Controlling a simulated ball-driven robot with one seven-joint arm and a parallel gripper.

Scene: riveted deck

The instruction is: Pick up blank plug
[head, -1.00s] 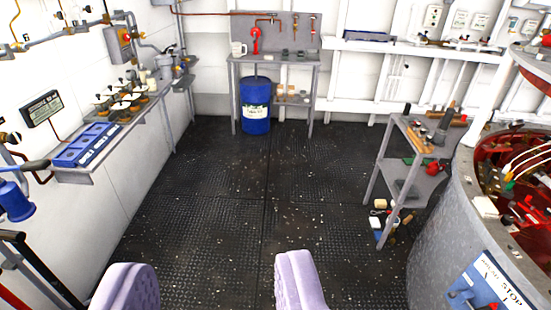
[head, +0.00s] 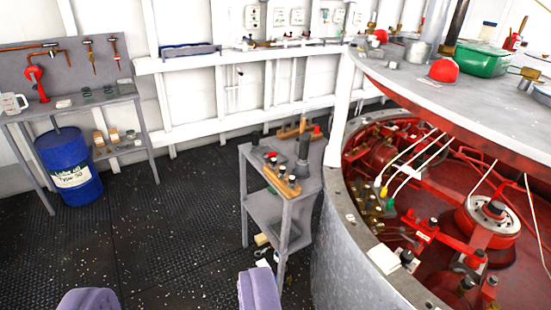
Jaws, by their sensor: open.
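My gripper (head: 174,298) shows at the bottom edge of the head view as two lavender fingers set wide apart. It is open, with only dark deck between the fingers, and it touches nothing. I cannot pick out the blank plug for certain. Several small dark and metal parts stand on the grey trolley (head: 290,204) to the right of the gripper, some in a wooden block (head: 281,180). More small fittings lie in and on the large round housing (head: 350,262) at right. All are too small to name.
A blue drum (head: 68,172) stands by a grey workbench (head: 125,100) at left. A wall shelf (head: 190,60) runs along the back. A green box (head: 482,58) and red cap (head: 443,71) sit on the housing's top. The deck (head: 150,235) at left is clear.

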